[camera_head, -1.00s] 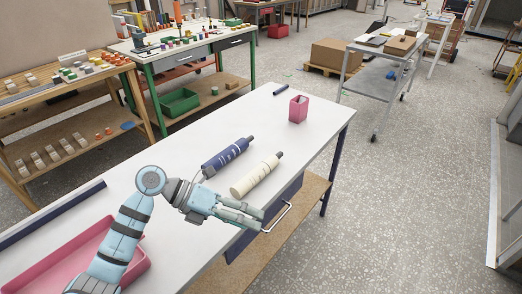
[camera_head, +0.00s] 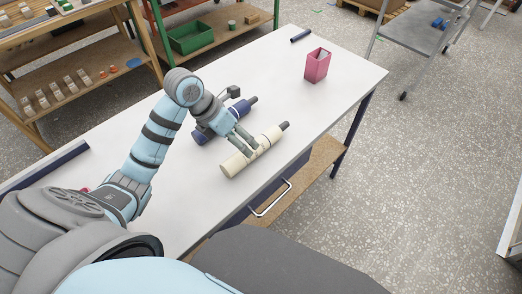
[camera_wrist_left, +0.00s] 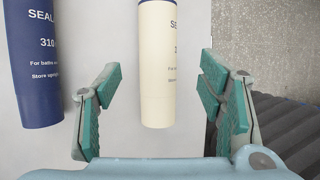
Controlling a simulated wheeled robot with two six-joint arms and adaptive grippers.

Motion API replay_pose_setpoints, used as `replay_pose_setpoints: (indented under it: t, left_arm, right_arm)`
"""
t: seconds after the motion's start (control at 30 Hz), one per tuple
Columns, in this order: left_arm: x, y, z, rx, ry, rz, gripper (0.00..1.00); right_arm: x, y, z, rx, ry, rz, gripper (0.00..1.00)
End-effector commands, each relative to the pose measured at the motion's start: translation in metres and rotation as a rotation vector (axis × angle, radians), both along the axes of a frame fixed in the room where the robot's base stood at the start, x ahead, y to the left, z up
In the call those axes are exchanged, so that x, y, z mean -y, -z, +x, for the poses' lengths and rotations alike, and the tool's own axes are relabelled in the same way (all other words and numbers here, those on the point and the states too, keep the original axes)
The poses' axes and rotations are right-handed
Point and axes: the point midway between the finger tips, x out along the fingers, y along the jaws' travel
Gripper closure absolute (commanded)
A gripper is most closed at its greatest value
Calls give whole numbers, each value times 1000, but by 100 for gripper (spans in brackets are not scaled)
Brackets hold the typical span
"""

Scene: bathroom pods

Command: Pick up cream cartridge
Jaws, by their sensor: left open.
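The cream cartridge (camera_head: 238,163) lies on its side on the white table, its dark nozzle end pointing to the upper right. In the left wrist view the cream cartridge (camera_wrist_left: 159,70) lies between the two open fingers, apart from both. My left gripper (camera_head: 250,146) is open above the cream cartridge in the head view and hides part of it. The blue cartridge (camera_head: 201,135) lies beside it, partly behind my gripper; it also shows at the left in the left wrist view (camera_wrist_left: 34,70). My right gripper is not in view.
The white table (camera_head: 290,90) has free room toward its far end. A pink square container (camera_head: 317,66) stands there, near a short dark bar (camera_head: 301,35). A drawer handle (camera_head: 271,200) sticks out from the table's front. A long dark bar (camera_head: 62,156) lies along the left edge.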

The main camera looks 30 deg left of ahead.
Motion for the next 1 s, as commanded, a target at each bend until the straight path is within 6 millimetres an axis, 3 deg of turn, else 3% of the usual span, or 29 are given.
replay_pose_setpoints:
  t: [0.37,0.6,1.0]
  left_arm:
    - [23,53,24,-2,4,-3,38]
    - [23,57,25,-1,2,0,38]
    - [24,56,26,0,5,-1,100]
  right_arm:
    - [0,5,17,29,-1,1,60]
    - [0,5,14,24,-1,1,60]
    - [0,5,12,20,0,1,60]
